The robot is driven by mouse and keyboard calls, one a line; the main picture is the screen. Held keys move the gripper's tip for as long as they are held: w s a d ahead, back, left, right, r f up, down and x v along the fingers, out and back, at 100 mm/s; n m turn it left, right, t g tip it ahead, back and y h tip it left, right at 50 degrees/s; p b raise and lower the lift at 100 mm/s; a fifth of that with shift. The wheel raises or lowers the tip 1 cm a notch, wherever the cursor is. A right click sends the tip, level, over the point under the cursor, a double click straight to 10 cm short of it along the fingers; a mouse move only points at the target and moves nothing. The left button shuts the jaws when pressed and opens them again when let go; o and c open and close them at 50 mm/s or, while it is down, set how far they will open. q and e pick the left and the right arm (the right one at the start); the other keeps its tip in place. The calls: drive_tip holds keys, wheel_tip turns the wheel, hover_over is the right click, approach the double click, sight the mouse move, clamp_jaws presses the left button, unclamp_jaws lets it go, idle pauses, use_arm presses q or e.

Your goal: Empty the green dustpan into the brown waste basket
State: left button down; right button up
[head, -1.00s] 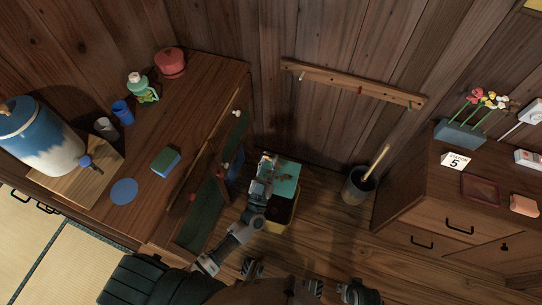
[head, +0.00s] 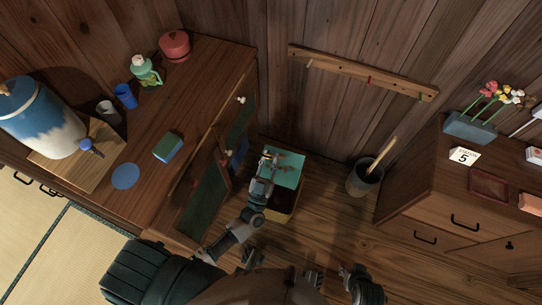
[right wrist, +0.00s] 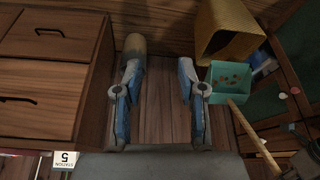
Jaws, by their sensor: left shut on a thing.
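The green dustpan (head: 291,176) is teal in the head view, held over the far part of the brown waste basket (head: 284,216), an open-topped yellowish-brown bin on the floor. Brown bits lie in the dustpan, which also shows in the right wrist view (right wrist: 218,86). The basket shows there too (right wrist: 228,18), beside the pan. My left gripper (head: 269,162) is shut at the dustpan's left side; its exact grip is hard to see. My right gripper (right wrist: 157,100) is open and empty, its fingers wide apart, off to one side of the pan.
A dark bucket (head: 362,182) with a wooden stick stands right of the basket. A cabinet (head: 200,205) with an open green-panelled door is close on the left. A drawer chest (head: 440,215) stands on the right. A peg rail (head: 345,68) is on the back wall.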

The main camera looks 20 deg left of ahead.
use_arm(q)
drive_tip(key=shift+r, duration=0.1)
use_arm(e)
drive_tip(key=shift+s+f, duration=0.25)
drive_tip(key=shift+s, duration=0.2)
drive_tip(key=shift+s+d+g, duration=0.15)
drive_tip(key=shift+s+g, duration=0.25)
drive_tip(key=shift+s, duration=0.05)
drive_tip(key=shift+w, duration=0.2)
idle(0.4)
